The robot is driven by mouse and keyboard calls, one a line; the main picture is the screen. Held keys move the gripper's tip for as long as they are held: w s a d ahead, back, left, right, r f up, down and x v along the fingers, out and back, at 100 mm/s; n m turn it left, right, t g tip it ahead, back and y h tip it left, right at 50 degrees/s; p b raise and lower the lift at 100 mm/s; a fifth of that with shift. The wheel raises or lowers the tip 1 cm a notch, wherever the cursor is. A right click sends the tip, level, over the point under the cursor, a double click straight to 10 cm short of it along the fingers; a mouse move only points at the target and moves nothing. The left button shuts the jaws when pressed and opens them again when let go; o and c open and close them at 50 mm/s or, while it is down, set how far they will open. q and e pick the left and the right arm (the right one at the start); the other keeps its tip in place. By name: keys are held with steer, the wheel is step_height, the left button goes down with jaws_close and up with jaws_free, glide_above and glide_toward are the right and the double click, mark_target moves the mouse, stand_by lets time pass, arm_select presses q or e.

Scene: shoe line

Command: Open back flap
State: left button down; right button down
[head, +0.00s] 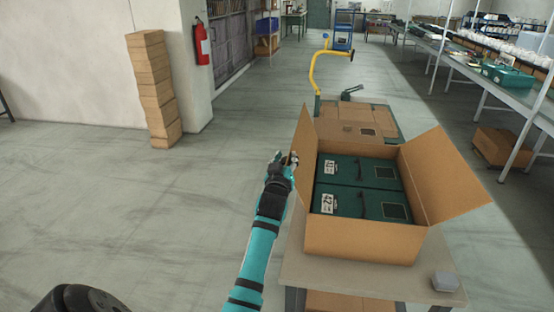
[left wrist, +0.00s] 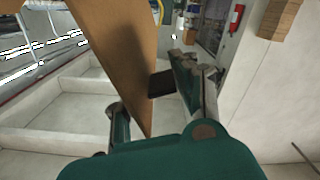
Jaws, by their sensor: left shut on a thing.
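An open cardboard box (head: 362,240) stands on a small table with two dark green boxes (head: 358,171) inside, one behind the other. Its left flap (head: 304,143) stands up and its right flap (head: 440,178) leans outward. My left gripper (head: 287,160) is at the outer side of the left flap. In the left wrist view, my left gripper's fingers (left wrist: 155,100) are closed about the edge of a brown flap (left wrist: 135,50). My right gripper is not in view.
The table (head: 310,268) has a small grey object (head: 445,281) at its right corner. A cart with a yellow handle (head: 316,68) stands behind the box. Stacked cartons (head: 152,90) stand by the wall. A long workbench (head: 478,72) runs at right. The floor at left is clear.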

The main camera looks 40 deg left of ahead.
arm_select(q)
steer(key=shift+f, duration=0.1)
steer(key=c, duration=1.1)
jaws_free()
steer(key=shift+d, duration=0.1)
steer(key=v, duration=1.2)
